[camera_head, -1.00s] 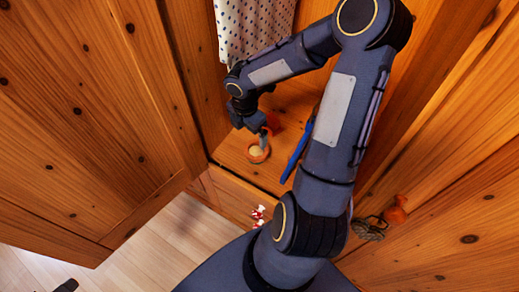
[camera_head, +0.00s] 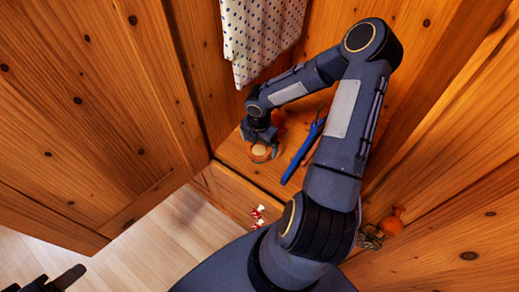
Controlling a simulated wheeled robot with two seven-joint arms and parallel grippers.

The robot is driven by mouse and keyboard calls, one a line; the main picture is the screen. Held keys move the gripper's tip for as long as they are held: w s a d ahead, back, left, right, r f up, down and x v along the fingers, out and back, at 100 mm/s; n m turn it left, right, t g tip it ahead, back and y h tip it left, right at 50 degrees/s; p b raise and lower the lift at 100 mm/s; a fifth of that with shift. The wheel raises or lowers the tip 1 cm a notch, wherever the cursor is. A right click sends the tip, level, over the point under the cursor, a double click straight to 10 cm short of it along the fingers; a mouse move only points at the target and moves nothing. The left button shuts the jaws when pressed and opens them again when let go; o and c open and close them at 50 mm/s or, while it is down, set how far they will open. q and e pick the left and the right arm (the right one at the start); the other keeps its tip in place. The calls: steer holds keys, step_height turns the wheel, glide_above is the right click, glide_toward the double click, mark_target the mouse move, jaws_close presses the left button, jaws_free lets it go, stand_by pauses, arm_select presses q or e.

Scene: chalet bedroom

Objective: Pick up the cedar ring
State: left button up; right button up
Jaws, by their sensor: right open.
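A small orange-brown round thing with a pale centre, which looks like the cedar ring (camera_head: 260,159), sits on the wooden shelf inside the cupboard. My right gripper (camera_head: 261,147) reaches down over it from above, open, with its fingers at the ring. The fingers partly cover the ring, and I cannot tell whether they touch it. A dark part of my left gripper (camera_head: 55,281) shows at the bottom left corner, away from the shelf. Most of it is out of frame.
A blue tool-like object (camera_head: 303,150) lies on the shelf right of the ring. A dotted cloth (camera_head: 262,35) hangs above. A red-and-white item (camera_head: 258,214) is near the shelf's front; an orange vase-like thing (camera_head: 391,223) is at right.

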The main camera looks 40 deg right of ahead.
steer(key=shift+f, duration=0.8)
steer(key=shift+c, duration=0.4)
steer(key=c, duration=0.9)
steer(key=shift+c, duration=0.2)
